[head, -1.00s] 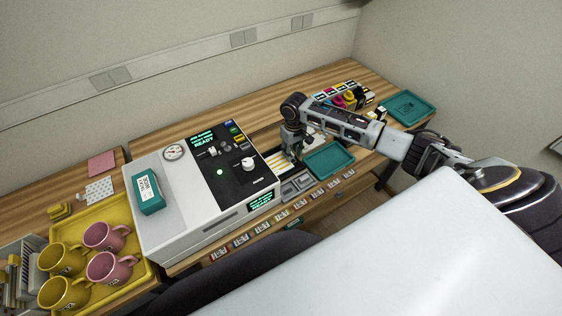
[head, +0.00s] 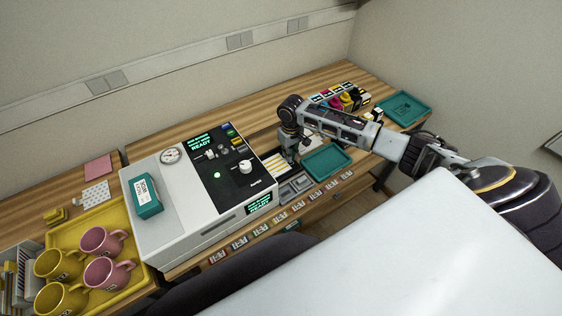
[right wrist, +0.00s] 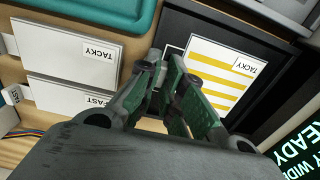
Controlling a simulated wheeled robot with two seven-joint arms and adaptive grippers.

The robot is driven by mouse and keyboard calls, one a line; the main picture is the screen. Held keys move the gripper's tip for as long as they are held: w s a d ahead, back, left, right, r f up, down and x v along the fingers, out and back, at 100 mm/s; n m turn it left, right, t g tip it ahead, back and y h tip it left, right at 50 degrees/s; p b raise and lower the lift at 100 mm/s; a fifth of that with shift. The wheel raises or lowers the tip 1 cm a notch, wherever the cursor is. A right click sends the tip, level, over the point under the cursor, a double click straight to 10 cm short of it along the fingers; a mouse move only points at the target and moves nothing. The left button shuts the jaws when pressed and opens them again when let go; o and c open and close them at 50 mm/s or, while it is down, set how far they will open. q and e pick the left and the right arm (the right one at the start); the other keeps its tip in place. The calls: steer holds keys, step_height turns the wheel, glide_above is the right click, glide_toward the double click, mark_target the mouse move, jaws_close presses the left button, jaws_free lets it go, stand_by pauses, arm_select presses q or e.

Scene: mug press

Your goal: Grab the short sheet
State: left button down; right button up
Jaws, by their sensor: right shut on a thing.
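A white sheet with yellow stripes and a "TACKY" label (right wrist: 222,75) lies in a dark frame in the right wrist view. In the head view this striped sheet (head: 274,164) shows between the white press and the teal tray. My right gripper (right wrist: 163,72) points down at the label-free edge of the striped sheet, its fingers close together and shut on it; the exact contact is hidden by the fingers. In the head view my right gripper (head: 290,158) is low beside the sheet. My left gripper is not in view.
The white press (head: 197,205) with a "READY" display stands left of the gripper. A teal tray (head: 327,162) lies close on the right, another teal tray (head: 404,108) farther right. Mugs stand on a yellow tray (head: 133,290) at the left. White labelled cards (right wrist: 65,50) show beside the dark frame.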

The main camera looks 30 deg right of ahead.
steer(key=shift+r, duration=0.1)
step_height(320, 180, up, 10)
stand_by(0.7)
